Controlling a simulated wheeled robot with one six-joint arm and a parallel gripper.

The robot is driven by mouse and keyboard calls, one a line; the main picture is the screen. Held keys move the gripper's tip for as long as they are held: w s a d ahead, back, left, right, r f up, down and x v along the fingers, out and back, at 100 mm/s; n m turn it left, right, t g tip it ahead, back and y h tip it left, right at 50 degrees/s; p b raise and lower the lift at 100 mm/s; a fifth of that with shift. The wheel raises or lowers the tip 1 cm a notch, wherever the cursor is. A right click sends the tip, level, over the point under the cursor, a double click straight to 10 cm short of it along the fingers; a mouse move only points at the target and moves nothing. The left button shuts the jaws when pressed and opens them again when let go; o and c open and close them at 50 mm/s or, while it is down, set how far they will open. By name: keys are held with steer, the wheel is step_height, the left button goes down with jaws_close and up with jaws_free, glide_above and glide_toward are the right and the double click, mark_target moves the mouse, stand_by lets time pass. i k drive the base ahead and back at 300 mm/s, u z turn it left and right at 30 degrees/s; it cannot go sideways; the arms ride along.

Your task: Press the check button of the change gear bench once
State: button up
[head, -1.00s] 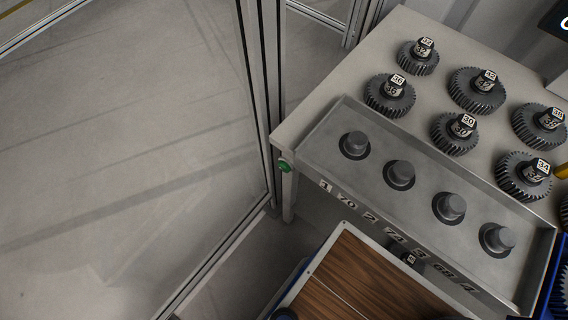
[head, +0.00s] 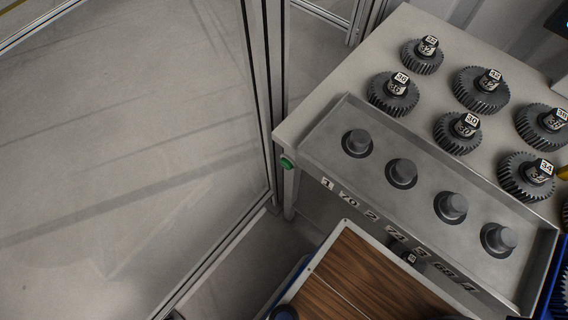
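The change gear bench (head: 325,75) stands at the right, with a grey metal tray (head: 322,138) along its front edge. The tray holds a row of several upright dark pegs, and the nearest-left peg (head: 357,142) is bare like the others. A green button (head: 287,162) sits at the bench's left front corner, by the top of the leg. I take it to be the check button; no label on it is legible. Nothing touches it. My gripper is not in view.
Several numbered dark gears, such as gear 36 (head: 393,93) and gear 30 (head: 457,131), stand on the bench. A glazed partition post (head: 268,90) rises close left of the button. A wood-topped surface (head: 350,268) lies in front of the tray.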

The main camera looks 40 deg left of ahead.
mark_target(286, 164)
steer(key=k, duration=0.5)
steer(key=u, duration=3.05)
steer(key=k, duration=0.85)
steer(key=z, duration=1.2)
steer(key=i, duration=0.5)
steer(key=z, duration=0.05)
